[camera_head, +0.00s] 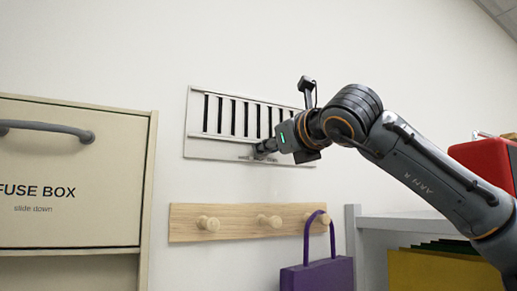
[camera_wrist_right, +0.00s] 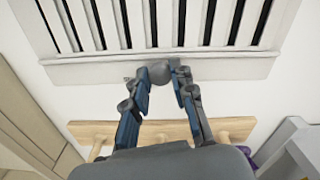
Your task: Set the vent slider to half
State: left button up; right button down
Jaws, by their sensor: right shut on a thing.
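The vent (camera_head: 236,139) is a pale metal plate on the wall with a row of upright dark slots. It fills the top of the wrist view (camera_wrist_right: 110,70). A small grey slider knob (camera_wrist_right: 160,68) sits at the vent's lower edge, around the middle of its width. My right gripper (camera_head: 258,151) reaches the vent's lower edge from the right. In the wrist view its fingers (camera_wrist_right: 164,76) are shut on the knob, one on each side. The gripper hides most of the knob in the head view. My left gripper is out of view.
A wooden peg rail (camera_head: 240,221) is below the vent, with a purple bag (camera_head: 318,277) hanging at its right end. A fuse box (camera_head: 70,165) is at left. A grey shelf (camera_head: 400,222) and a red box (camera_head: 482,165) are at right.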

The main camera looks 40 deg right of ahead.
jog(key=c, duration=1.1)
grip_release()
jog(key=shift+w+a, duration=0.1)
jog(key=shift+a, duration=0.05)
jog(key=v, duration=1.2)
